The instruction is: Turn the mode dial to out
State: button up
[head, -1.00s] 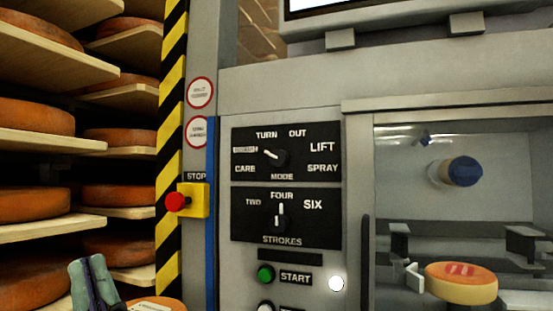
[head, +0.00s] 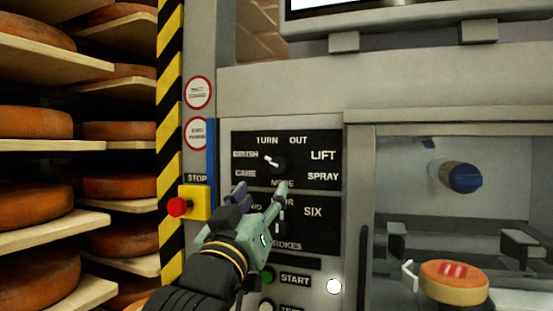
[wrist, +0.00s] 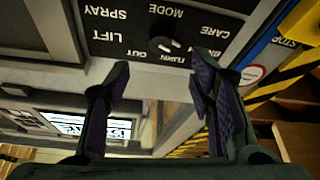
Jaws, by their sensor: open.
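The mode dial (head: 279,165) is a black knob with a white pointer on the upper black panel of the machine. Its pointer tilts up and left, toward the side of BRUSH and TURN; the OUT label (head: 298,140) is at its upper right. In the wrist view the panel appears upside down, with the mode dial (wrist: 165,43) beyond and between the fingertips. My gripper (head: 262,194) is open and empty, in front of the panel just below the mode dial. It also shows in the wrist view (wrist: 160,80), with no visible contact with the dial.
The strokes dial (head: 280,226) is partly hidden behind my gripper. A red stop button (head: 178,206) on a yellow box is at left, and the green start button (head: 268,276) is below. A glass-fronted chamber with a cheese wheel (head: 454,284) is at right.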

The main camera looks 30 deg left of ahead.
aim_at(278, 168)
jog(key=p+x, duration=0.4)
jog(key=x, duration=0.6)
jog(key=shift+w+a, duration=0.1)
jog(key=shift+w, duration=0.2)
jog(key=shift+c, duration=0.5)
jog(key=c, duration=1)
jog(key=shift+c, duration=0.2)
